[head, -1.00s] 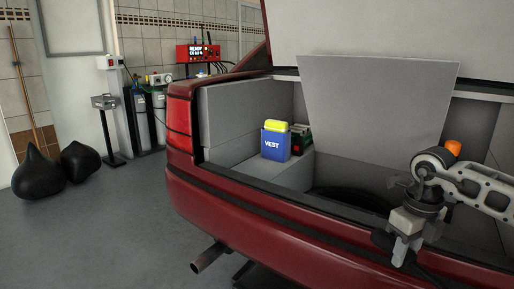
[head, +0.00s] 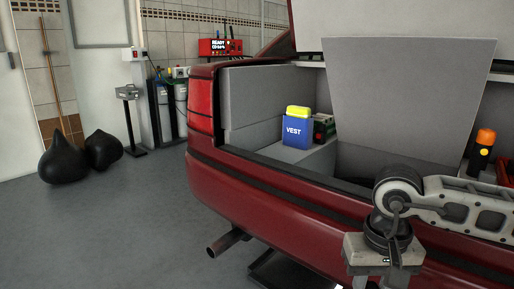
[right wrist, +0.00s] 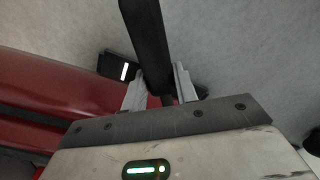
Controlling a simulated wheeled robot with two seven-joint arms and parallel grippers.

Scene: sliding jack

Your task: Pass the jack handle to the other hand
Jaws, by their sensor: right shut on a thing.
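A long dark bar, apparently the jack handle (right wrist: 148,40), runs from the top edge of the right wrist view down between the two pale fingers of my right gripper (right wrist: 160,78). The right gripper is shut on it; the bar's upper end is cut off by the frame. In the head view my right gripper (head: 382,272) is at the bottom edge, in front of the red bumper, with its fingertips and the handle out of sight. My left gripper is in neither view.
The red car's bumper (head: 270,200) and open trunk stand close behind my right arm. A blue vest box (head: 296,131) and an orange-topped torch (head: 482,150) are in the trunk. A dark flat object (head: 285,270) lies under the bumper.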

